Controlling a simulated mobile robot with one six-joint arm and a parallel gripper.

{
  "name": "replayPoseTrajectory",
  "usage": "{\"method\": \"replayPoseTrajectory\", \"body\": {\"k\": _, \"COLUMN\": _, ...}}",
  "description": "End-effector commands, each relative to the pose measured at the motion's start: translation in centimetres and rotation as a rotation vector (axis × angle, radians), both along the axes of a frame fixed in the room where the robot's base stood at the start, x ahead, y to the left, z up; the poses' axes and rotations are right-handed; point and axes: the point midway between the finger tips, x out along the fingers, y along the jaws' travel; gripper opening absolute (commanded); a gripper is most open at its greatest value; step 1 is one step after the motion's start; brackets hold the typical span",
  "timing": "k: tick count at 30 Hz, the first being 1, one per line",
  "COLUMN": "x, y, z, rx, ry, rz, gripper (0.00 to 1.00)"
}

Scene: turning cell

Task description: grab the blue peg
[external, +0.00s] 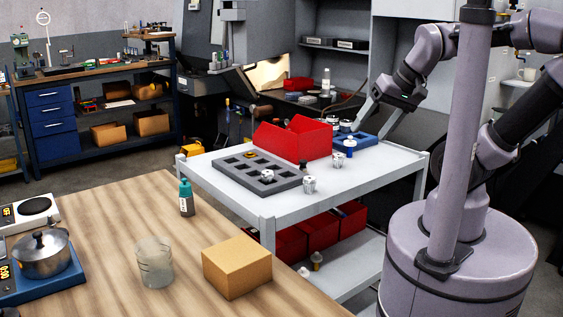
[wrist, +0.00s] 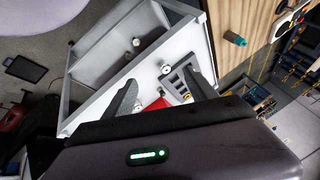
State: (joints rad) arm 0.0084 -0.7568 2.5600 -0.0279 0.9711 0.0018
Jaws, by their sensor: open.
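The blue peg (external: 349,148) stands on the white cart at the front edge of a blue tray (external: 368,139), with a pale top. I cannot make it out in the wrist view. My gripper (external: 381,119) is open and empty, above and to the right of the peg, well clear of the cart top. In the wrist view my gripper (wrist: 162,77) shows two dark fingers spread apart over the cart, with nothing between them at close range.
A red bin (external: 306,138) stands left of the blue tray. A grey slotted tray (external: 240,176) lies left on the white cart (external: 340,179). Small metal parts (external: 309,184) stand nearby. A wooden table (external: 110,215) is in front. The cart's front right is clear.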

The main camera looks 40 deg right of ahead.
Motion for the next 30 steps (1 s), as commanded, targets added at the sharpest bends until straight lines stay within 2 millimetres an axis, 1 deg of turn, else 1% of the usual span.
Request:
{"method": "replayPoseTrajectory", "body": {"k": 2, "x": 0.7, "y": -0.4, "z": 0.5, "rx": -0.008, "ry": 0.005, "rz": -0.011, "gripper": 0.66}}
{"method": "replayPoseTrajectory", "body": {"k": 4, "x": 3.2, "y": -1.9, "z": 2.0, "rx": -0.036, "ry": 0.028, "rz": -0.05, "gripper": 0.66}}
{"method": "replayPoseTrajectory", "body": {"k": 5, "x": 4.9, "y": -3.1, "z": 2.9, "rx": -0.054, "ry": 0.04, "rz": -0.076, "gripper": 0.66}}
{"method": "replayPoseTrajectory", "body": {"k": 6, "x": 7.6, "y": -5.0, "z": 3.9, "rx": -0.084, "ry": 0.061, "rz": -0.116, "gripper": 0.66}}
{"method": "replayPoseTrajectory", "body": {"k": 8, "x": 12.1, "y": -8.5, "z": 4.7, "rx": -0.132, "ry": 0.09, "rz": -0.176, "gripper": 0.66}}
{"method": "replayPoseTrajectory", "body": {"k": 9, "x": 14.9, "y": -11.0, "z": 4.8, "rx": -0.162, "ry": 0.109, "rz": -0.213, "gripper": 0.66}}
{"method": "replayPoseTrajectory", "body": {"k": 11, "x": 18.6, "y": -14.7, "z": 4.0, "rx": -0.202, "ry": 0.136, "rz": -0.259, "gripper": 0.66}}
{"method": "replayPoseTrajectory", "body": {"k": 12, "x": 20.6, "y": -17.0, "z": 3.2, "rx": -0.224, "ry": 0.151, "rz": -0.284, "gripper": 0.66}}
{"method": "replayPoseTrajectory", "body": {"k": 15, "x": 24.0, "y": -21.6, "z": 0.9, "rx": -0.263, "ry": 0.18, "rz": -0.328, "gripper": 0.66}}
{"method": "replayPoseTrajectory", "body": {"k": 17, "x": 25.1, "y": -23.2, "z": -0.2, "rx": -0.277, "ry": 0.189, "rz": -0.341, "gripper": 0.66}}
{"method": "replayPoseTrajectory", "body": {"k": 19, "x": 25.8, "y": -24.3, "z": -1.3, "rx": -0.284, "ry": 0.195, "rz": -0.35, "gripper": 0.66}}
{"method": "replayPoseTrajectory", "body": {"k": 20, "x": 26.0, "y": -24.5, "z": -1.9, "rx": -0.285, "ry": 0.196, "rz": -0.351, "gripper": 0.66}}
{"method": "replayPoseTrajectory", "body": {"k": 22, "x": 26.5, "y": -25.0, "z": -3.6, "rx": -0.287, "ry": 0.196, "rz": -0.351, "gripper": 0.66}}
{"method": "replayPoseTrajectory", "body": {"k": 27, "x": 28.0, "y": -26.1, "z": -8.7, "rx": -0.286, "ry": 0.198, "rz": -0.35, "gripper": 0.66}}
{"method": "replayPoseTrajectory", "body": {"k": 30, "x": 28.8, "y": -26.6, "z": -11.0, "rx": -0.285, "ry": 0.197, "rz": -0.349, "gripper": 0.66}}
